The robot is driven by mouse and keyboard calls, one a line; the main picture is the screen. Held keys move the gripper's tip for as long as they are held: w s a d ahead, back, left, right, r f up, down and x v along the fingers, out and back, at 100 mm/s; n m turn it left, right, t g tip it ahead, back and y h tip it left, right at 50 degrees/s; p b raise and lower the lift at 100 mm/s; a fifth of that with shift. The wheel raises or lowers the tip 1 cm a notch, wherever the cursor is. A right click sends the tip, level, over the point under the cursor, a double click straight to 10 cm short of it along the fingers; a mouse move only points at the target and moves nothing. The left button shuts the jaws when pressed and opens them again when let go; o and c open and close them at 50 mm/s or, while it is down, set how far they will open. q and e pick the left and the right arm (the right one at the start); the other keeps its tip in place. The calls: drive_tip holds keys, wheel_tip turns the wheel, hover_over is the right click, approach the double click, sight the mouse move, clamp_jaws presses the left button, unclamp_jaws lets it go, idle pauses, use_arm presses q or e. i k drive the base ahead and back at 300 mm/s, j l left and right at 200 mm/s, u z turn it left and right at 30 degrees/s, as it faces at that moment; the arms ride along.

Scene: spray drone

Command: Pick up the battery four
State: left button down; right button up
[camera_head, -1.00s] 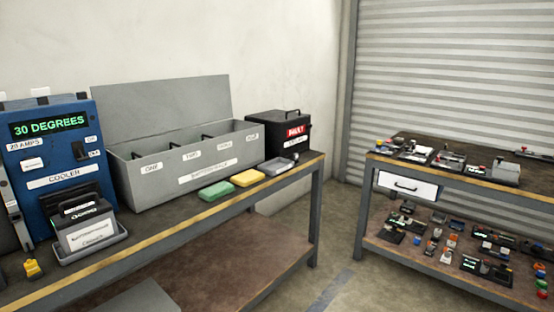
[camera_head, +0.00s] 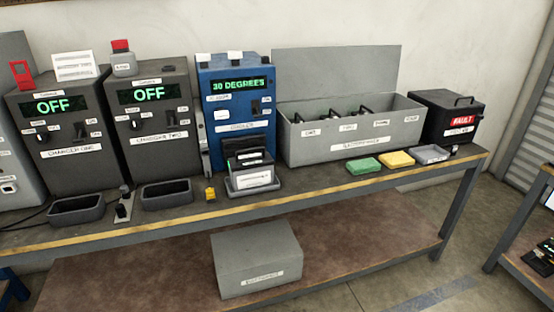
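A long grey open box (camera_head: 352,148) stands on the workbench with its lid raised behind it. Small labels run along its front edge, but they are too small to read surely. Several dark handles (camera_head: 359,112) show inside it; which one belongs to battery four I cannot tell. A dark block with a white label (camera_head: 252,178) stands in a tray at the front of the blue cooler (camera_head: 237,100); its label is not readable. Neither of my grippers is in view.
Two chargers reading OFF (camera_head: 56,118) (camera_head: 152,108) stand left of the cooler, with empty trays before them. Green (camera_head: 363,166) and yellow (camera_head: 397,159) pads and a grey tray (camera_head: 431,154) lie before the box. A black FAULT box (camera_head: 447,116) is at right. A grey box (camera_head: 256,260) sits on the lower shelf.

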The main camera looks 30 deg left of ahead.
sight(255, 171)
drive_tip(key=i+j+u, duration=0.1)
drive_tip(key=u, duration=0.3)
drive_tip(key=i+j+u, duration=0.1)
drive_tip(key=u, duration=0.25)
drive_tip(key=i+u, duration=0.2)
drive_tip(key=u, duration=0.2)
drive_tip(key=j, duration=0.05)
